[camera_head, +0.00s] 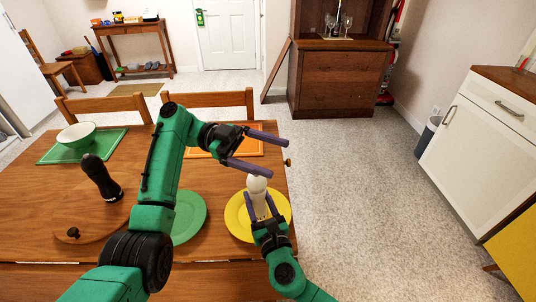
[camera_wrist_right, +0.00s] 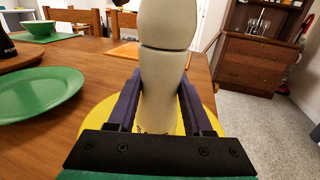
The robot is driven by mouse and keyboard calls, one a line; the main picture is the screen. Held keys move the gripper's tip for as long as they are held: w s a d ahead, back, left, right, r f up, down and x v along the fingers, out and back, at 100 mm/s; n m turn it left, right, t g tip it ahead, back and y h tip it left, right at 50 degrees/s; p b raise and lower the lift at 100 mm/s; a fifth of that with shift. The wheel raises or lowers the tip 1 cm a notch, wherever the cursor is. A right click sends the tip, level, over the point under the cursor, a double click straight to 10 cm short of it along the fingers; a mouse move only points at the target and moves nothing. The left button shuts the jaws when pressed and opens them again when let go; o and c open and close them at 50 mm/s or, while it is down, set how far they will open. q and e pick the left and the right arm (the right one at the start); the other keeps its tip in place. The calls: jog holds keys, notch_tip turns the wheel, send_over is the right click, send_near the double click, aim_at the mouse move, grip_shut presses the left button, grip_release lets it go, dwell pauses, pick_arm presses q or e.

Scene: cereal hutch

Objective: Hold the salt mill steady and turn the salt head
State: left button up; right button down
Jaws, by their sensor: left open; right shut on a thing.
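The pale salt mill (camera_head: 257,190) stands upright at the yellow plate, near the table's right edge. My right gripper (camera_head: 260,214) is shut around its lower body; the right wrist view shows the mill (camera_wrist_right: 162,75) between the purple fingers (camera_wrist_right: 158,105). A seam below the head shows in that view. My left gripper (camera_head: 257,152) is open, with its two purple fingers spread, above and behind the mill's head and apart from it in the head view. The mill's foot is partly hidden by my right gripper.
A dark pepper mill (camera_head: 101,178) stands on a round wooden board (camera_head: 75,248) at the left. A green plate (camera_head: 189,217) lies beside the yellow plate (camera_head: 236,221). A green bowl (camera_head: 76,135) sits on a green mat. An orange mat (camera_head: 247,147) lies behind my left gripper.

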aim_at(258, 181)
pick_arm(q)
jog(key=shift+w+a+f+t, duration=0.15)
jog(key=shift+a+f+t, duration=0.05)
jog(key=shift+f+t, duration=0.15)
jog(key=a+f+n+t+h, duration=0.1)
jog(key=w+a+f+n+t+h, duration=0.1)
jog(key=a+f+n+t, duration=0.1)
jog(key=shift+w+f+t, duration=0.15)
jog(key=shift+w+t, duration=0.05)
jog(key=shift+t, duration=0.05)
jog(key=s+a+f+n+t+y, duration=0.1)
jog(key=s+a+f+n+t, duration=0.1)
jog(key=a+f+n+t, duration=0.25)
jog(key=s+a+f+n+t, duration=0.2)
jog(key=s+a+n+t, duration=0.1)
jog(key=a+t, duration=0.3)
jog(key=shift+t, duration=0.35)
jog(key=x, duration=1.2)
jog(key=shift+w+d+r, duration=0.1)
jog(key=shift+w+d, duration=0.1)
jog(key=shift+d, duration=0.1)
jog(key=c, duration=1.4)
